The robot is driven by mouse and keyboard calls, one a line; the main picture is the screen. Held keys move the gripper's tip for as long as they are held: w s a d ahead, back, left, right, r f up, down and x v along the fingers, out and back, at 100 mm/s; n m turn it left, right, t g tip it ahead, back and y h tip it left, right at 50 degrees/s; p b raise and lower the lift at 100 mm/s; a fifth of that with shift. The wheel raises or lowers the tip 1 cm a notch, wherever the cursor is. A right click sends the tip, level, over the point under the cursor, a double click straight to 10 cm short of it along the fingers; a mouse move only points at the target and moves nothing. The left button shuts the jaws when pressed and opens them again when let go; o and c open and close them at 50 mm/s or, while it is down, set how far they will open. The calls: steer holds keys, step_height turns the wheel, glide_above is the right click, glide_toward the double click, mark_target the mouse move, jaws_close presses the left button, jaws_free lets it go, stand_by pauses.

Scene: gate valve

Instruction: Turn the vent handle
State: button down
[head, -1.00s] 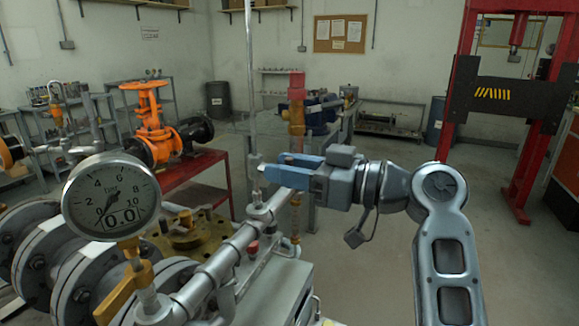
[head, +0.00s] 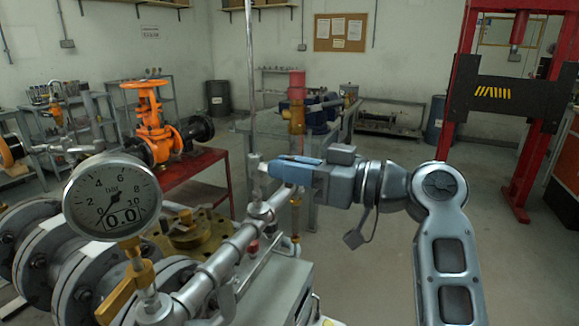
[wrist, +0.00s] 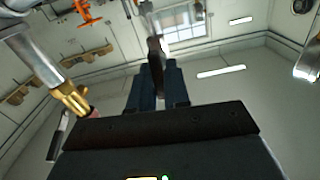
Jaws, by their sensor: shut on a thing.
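My gripper (head: 280,166) reaches in from the right in the head view, its blue fingers level and close together at the foot of the thin upright vent pipe (head: 251,85). In the wrist view its two dark fingers (wrist: 157,75) are shut on a thin brownish plate, which appears to be the vent handle (wrist: 155,50). In the head view the fingers hide most of this handle, so its angle is hard to tell. A grey vertical piece stands just beyond it. The vent pipe rises from the slanted steel pipe (head: 222,252).
A round gauge (head: 112,196) showing 0.0 stands at the left above a yellow lever (head: 117,302). Large grey flanges (head: 85,285) lie behind it. A red table (head: 195,178) carries an orange valve (head: 150,130). Open floor (head: 365,275) lies around my arm.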

steer(key=m+p, duration=0.1)
steer(key=m, duration=0.3)
steer(key=shift+w+d, duration=0.1)
steer(key=m+p, duration=0.3)
steer(key=m, duration=0.1)
steer(key=shift+w+m, duration=0.15)
steer(key=shift+m, duration=0.25)
steer(key=m+p, duration=0.2)
steer(key=m, duration=0.1)
steer(key=shift+d+m, duration=0.1)
steer(key=shift+m, duration=0.2)
steer(key=m, duration=0.2)
steer(key=m+p, duration=0.1)
steer(key=m, duration=0.1)
steer(key=shift+w+f+m, duration=0.1)
steer(key=shift+f+m, duration=0.2)
steer(key=shift+f, duration=0.05)
steer(key=c, duration=1.2)
jaws_free()
steer(key=b+v, duration=0.1)
steer(key=v, duration=0.6)
steer(key=shift+d, duration=0.35)
